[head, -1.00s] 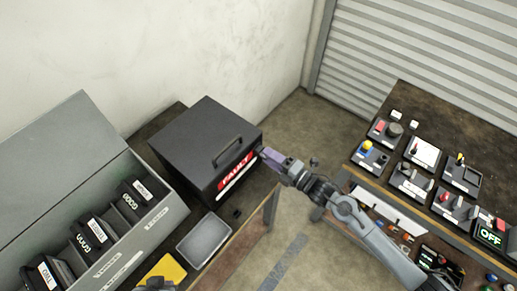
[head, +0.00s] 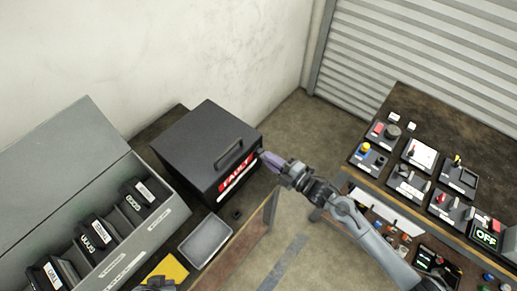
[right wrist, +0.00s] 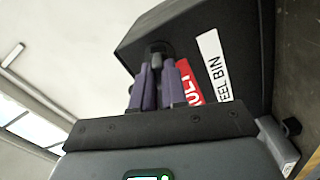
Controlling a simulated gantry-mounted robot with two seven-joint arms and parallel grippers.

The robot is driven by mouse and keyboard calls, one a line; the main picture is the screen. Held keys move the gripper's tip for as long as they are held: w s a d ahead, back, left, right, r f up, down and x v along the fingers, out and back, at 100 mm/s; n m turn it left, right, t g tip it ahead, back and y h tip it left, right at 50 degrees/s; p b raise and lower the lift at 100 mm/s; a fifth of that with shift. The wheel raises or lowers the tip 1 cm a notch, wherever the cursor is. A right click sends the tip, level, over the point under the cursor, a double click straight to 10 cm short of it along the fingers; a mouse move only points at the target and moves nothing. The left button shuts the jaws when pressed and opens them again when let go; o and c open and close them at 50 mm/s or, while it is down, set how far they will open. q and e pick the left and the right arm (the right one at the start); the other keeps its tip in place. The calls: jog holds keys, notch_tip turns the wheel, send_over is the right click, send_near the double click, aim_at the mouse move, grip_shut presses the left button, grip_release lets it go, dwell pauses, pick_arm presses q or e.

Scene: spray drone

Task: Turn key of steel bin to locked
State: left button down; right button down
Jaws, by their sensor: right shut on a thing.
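The steel bin (head: 207,150) is a dark box with a handle on its lid, a red FAULT label and a white strip on its front. In the right wrist view its name label (right wrist: 213,65) partly reads "EEL BIN". My right gripper (head: 266,157) is at the right end of the bin's front face. Its purple fingers (right wrist: 157,83) are shut on a small grey piece, apparently the key (right wrist: 156,58), in front of a dark round lock. The fingers hide most of the key, so its angle is unclear. A dark part at the bottom edge appears to be my left gripper (head: 157,284).
A grey open case (head: 165,222) with several labelled dark blocks stands left of the bin. A grey tray (head: 205,243) and a yellow item (head: 168,268) lie in front. A second bench (head: 435,105) with several switch boxes stands right, across a floor gap.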

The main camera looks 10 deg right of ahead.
jog(key=shift+m+p, duration=2.6)
jog(key=shift+m, duration=3.1)
jog(key=shift+r+m+p, duration=0.15)
jog(key=shift+m+p, duration=0.5)
jog(key=shift+m, duration=0.45)
jog(key=c, duration=1.5)
grip_release()
jog(key=shift+f, duration=0.2)
jog(key=o, duration=0.4)
